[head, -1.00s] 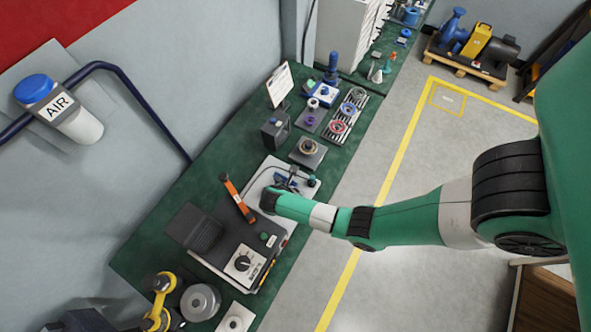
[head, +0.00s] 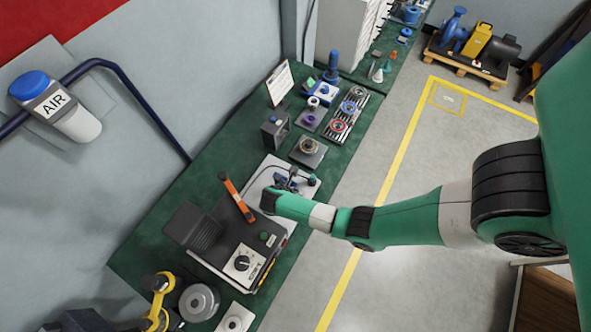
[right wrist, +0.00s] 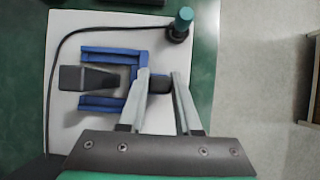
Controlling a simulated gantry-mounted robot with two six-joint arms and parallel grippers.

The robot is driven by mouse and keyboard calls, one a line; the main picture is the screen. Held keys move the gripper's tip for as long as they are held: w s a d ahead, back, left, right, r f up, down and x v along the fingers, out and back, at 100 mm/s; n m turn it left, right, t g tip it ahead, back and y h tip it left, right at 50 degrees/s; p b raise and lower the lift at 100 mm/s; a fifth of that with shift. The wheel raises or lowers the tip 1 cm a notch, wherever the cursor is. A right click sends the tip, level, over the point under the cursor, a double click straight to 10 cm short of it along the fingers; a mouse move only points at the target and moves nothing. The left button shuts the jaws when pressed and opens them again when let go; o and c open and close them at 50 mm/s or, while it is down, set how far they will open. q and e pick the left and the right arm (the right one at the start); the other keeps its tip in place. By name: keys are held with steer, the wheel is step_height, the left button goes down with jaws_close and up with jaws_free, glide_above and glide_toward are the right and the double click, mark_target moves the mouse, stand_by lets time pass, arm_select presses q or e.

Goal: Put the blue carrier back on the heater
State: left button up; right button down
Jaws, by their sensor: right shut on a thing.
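The blue carrier (right wrist: 115,52) is a fork shape with two blue arms and a black grip block (right wrist: 160,84), seen from above in the right wrist view. My right gripper (right wrist: 163,82) is shut on that grip block, one finger on each side. A dark wedge-shaped piece (right wrist: 85,79) lies between the carrier's arms, over a white plate (right wrist: 95,25). I cannot tell whether the carrier touches it or the plate. In the head view my right gripper (head: 272,198) is over the white plate (head: 258,180), and my arm partly hides the carrier. I cannot tell for certain which piece is the heater. My left gripper is not in view.
A teal-capped post (right wrist: 181,22) with a black cable stands at the plate's corner. Several fixtures and rings (head: 338,126) occupy the green bench (head: 345,155) beyond.

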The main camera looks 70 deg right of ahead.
steer(key=shift+f, duration=0.1)
steer(key=c, duration=0.5)
jaws_free()
step_height(320, 180, up, 11)
steer(key=p, duration=1.1)
